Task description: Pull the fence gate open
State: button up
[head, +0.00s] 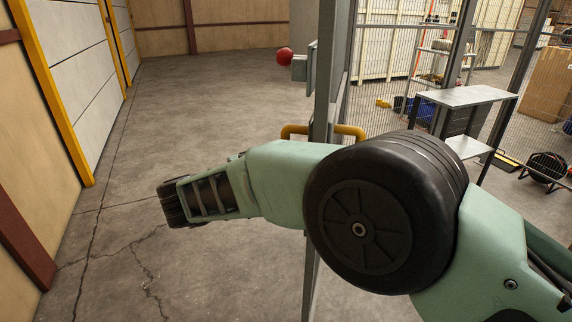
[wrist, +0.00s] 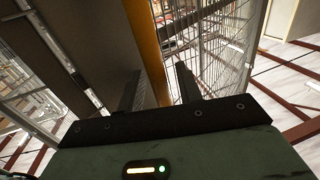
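The fence gate's grey upright post (head: 322,95) stands near the middle of the head view, seen nearly edge-on. A yellow handle (head: 297,130) sticks out on both sides of it, partly covered by my arm. My arm reaches across the post to its left side. My gripper's fingers cannot be made out in the head view. In the wrist view my gripper (wrist: 160,90) is open, its two dark fingers apart. A yellow bar (wrist: 144,40) shows between them, beside a broad grey panel (wrist: 88,40). I cannot tell whether this bar is the handle or whether it touches a finger.
A red knob (head: 284,57) on a grey box juts left from the post. Wire mesh fencing (head: 375,95) and a metal table (head: 470,96) stand to the right. A wall with yellow pillars (head: 58,100) bounds the left. The concrete floor (head: 200,110) between is clear.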

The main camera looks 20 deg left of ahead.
jog(key=b+v, duration=0.2)
jog(key=v, duration=1)
